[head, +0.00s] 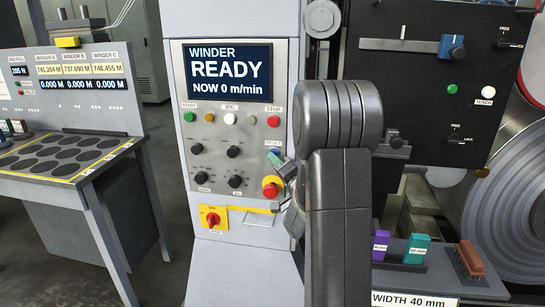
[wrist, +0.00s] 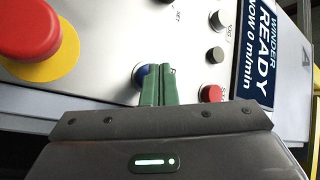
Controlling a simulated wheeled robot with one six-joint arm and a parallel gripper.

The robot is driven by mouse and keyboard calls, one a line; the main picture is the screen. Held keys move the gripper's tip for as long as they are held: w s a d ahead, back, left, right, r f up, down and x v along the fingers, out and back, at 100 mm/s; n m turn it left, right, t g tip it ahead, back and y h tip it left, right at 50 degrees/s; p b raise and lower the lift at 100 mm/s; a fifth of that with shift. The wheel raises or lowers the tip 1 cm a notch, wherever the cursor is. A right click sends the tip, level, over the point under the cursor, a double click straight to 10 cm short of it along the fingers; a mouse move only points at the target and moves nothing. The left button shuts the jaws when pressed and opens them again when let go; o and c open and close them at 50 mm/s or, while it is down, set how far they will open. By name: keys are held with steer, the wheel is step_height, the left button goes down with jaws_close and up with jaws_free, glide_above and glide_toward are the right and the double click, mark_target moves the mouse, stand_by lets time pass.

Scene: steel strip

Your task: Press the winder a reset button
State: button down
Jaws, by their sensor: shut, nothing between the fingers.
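The blue reset button (wrist: 141,74) sits on the winder control panel (head: 221,120), whose screen reads WINDER READY, NOW 0 m/min.
A red emergency stop (head: 270,187) on a yellow base sits below the reset area. The red stop button (head: 273,121) is above it. A red-yellow rotary switch (head: 212,218) is lower left. A counter desk (head: 70,150) stands left; a steel coil (head: 510,190) stands right.

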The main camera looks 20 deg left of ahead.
steer(key=shift+s+d+b, duration=0.25)
steer(key=shift+s+b, duration=0.05)
steer(key=shift+s, duration=0.5)
steer(key=s+b, duration=0.1)
steer(key=s, duration=0.1)
steer(key=s+d, duration=0.1)
steer(key=s, duration=0.2)
steer(key=shift+b, duration=0.4)
steer(key=shift+w, duration=0.2)
steer(key=shift+s+d+p, duration=0.25)
steer(key=shift+s+p, duration=0.25)
steer(key=shift+s, duration=0.55)
steer(key=shift+s+d+p, duration=0.2)
steer(key=shift+s+p, duration=0.25)
steer(key=shift+s, duration=0.6)
